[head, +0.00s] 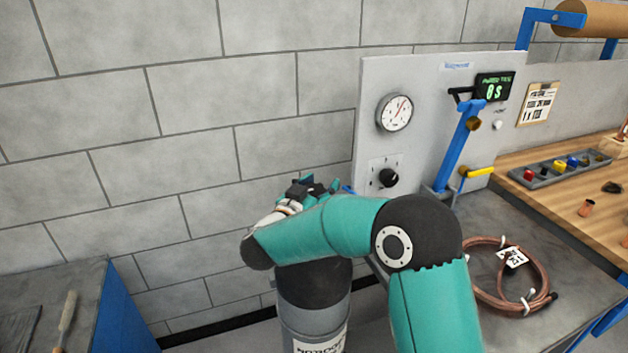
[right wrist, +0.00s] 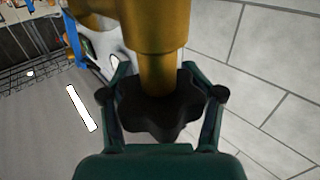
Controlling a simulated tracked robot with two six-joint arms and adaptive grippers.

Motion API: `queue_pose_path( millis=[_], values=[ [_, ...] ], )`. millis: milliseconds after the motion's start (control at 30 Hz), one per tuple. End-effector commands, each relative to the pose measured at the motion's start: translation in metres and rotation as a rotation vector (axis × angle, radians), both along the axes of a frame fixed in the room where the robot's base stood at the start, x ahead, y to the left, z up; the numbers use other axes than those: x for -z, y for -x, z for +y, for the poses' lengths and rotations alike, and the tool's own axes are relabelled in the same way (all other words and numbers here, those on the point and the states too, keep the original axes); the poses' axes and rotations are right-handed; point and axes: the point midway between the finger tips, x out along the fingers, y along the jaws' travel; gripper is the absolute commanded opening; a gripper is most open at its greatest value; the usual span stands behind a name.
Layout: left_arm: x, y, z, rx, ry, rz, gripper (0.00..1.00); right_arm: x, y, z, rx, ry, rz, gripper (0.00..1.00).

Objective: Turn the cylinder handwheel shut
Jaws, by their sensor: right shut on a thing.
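A grey and black gas cylinder (head: 312,300) stands against the block wall, its label partly in view at the bottom edge. My right arm reaches across in front of its top, and my right gripper (head: 305,190) is at the cylinder's top, mostly hidden behind the arm. In the right wrist view, the black lobed handwheel (right wrist: 160,105) sits on a brass valve stem (right wrist: 158,70). The right gripper (right wrist: 160,95) is shut on the handwheel, with one green finger on each side. My left gripper is not in view.
A grey panel with a gauge (head: 395,112), a black knob (head: 388,178), a blue lever stand and a green display (head: 494,87) stands to the right. A copper tube coil (head: 508,290) lies on the grey bench. A blue-sided bench (head: 95,300) is at lower left.

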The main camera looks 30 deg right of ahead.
Motion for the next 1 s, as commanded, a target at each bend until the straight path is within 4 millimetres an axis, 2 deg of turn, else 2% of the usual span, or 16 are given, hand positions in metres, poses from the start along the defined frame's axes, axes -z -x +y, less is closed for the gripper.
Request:
queue_pose_path(
  millis=[33,367,600,800,1000],
  values=[
    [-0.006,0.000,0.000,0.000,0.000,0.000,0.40,-0.001,-0.002,0.004,0.033,0.000,0.004,0.26],
    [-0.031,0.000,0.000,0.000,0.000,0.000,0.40,-0.002,0.005,0.001,0.349,-0.001,0.005,0.27],
    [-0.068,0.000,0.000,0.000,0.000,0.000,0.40,-0.006,0.011,-0.001,0.548,-0.001,0.006,0.27],
    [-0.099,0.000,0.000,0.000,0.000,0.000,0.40,-0.006,0.014,-0.001,0.658,0.001,0.005,0.27],
    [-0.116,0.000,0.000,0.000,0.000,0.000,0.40,-0.004,0.016,-0.001,0.721,0.001,0.002,0.27]
  ],
)
